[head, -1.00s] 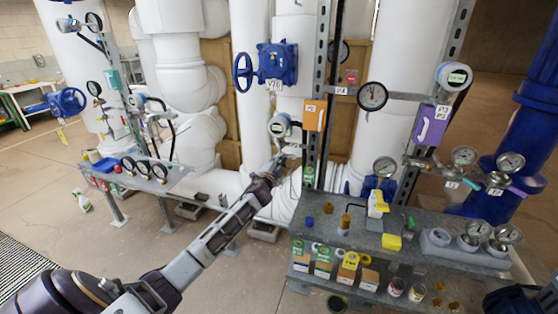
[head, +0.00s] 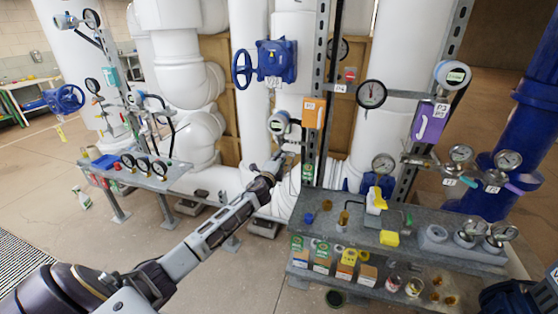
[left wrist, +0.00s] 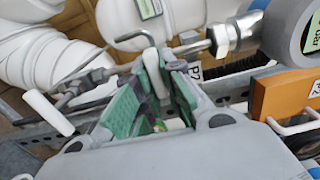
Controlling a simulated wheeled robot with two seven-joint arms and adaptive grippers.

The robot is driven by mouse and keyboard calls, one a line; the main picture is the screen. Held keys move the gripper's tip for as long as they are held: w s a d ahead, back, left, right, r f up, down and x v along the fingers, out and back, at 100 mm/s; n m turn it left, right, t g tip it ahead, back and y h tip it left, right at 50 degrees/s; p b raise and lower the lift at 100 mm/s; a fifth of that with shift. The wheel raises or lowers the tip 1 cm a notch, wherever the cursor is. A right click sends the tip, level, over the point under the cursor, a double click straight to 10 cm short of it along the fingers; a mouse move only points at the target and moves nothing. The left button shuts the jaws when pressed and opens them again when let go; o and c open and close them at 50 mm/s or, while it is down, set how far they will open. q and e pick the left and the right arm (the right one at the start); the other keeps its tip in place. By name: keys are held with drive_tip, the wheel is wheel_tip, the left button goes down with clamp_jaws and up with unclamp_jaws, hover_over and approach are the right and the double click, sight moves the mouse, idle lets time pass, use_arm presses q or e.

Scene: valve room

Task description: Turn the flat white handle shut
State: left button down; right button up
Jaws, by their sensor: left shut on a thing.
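The flat white handle (left wrist: 153,72) shows in the left wrist view as a pale, narrow piece between the green finger pads. My left gripper (left wrist: 152,98) is shut on it. The pads hide its lower part. In the head view my left gripper (head: 283,158) is at the small pipework below a round digital gauge (head: 279,122), left of the grey upright post. The handle is too small to make out there.
An orange box (head: 313,112) hangs on the post, close right of my left gripper; it also shows in the left wrist view (left wrist: 285,97). A bent metal rod (left wrist: 133,37) and a white rod (left wrist: 48,112) are close to the fingers. A cluttered grey bench (head: 335,224) stands at lower right.

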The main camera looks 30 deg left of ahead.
use_arm(q)
drive_tip(key=shift+f, duration=0.1)
drive_tip(key=c, duration=1.5)
unclamp_jaws()
drive_tip(key=shift+s+d, duration=0.1)
drive_tip(key=shift+s, duration=0.05)
drive_tip(key=shift+v, duration=5.8)
